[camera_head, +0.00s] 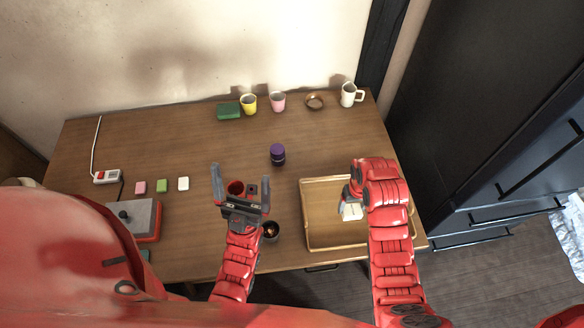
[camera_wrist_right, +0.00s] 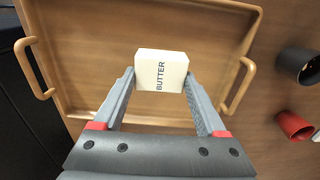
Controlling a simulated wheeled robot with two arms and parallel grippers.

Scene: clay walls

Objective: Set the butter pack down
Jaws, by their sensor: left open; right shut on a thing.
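The butter pack (camera_wrist_right: 160,71) is a pale block with "BUTTER" printed on it. My right gripper (camera_wrist_right: 160,84) is shut on it, a finger on each side. In the head view the butter pack (camera_head: 351,211) shows below my right gripper (camera_head: 350,198), over the wooden tray (camera_head: 318,238). I cannot tell whether the pack touches the tray floor. The tray also shows in the right wrist view (camera_wrist_right: 80,60), with a handle at each side. My left gripper (camera_head: 241,190) is open over the table, left of the tray, with a red cup (camera_head: 236,187) showing between its fingers.
A dark cup (camera_head: 271,231) stands between my left gripper and the tray. A purple-lidded jar (camera_head: 278,154) stands mid-table. Mugs, a bowl (camera_head: 315,101) and a green block (camera_head: 229,111) line the back edge. Small blocks, a power strip (camera_head: 106,177) and a grey-red box (camera_head: 137,217) are at left.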

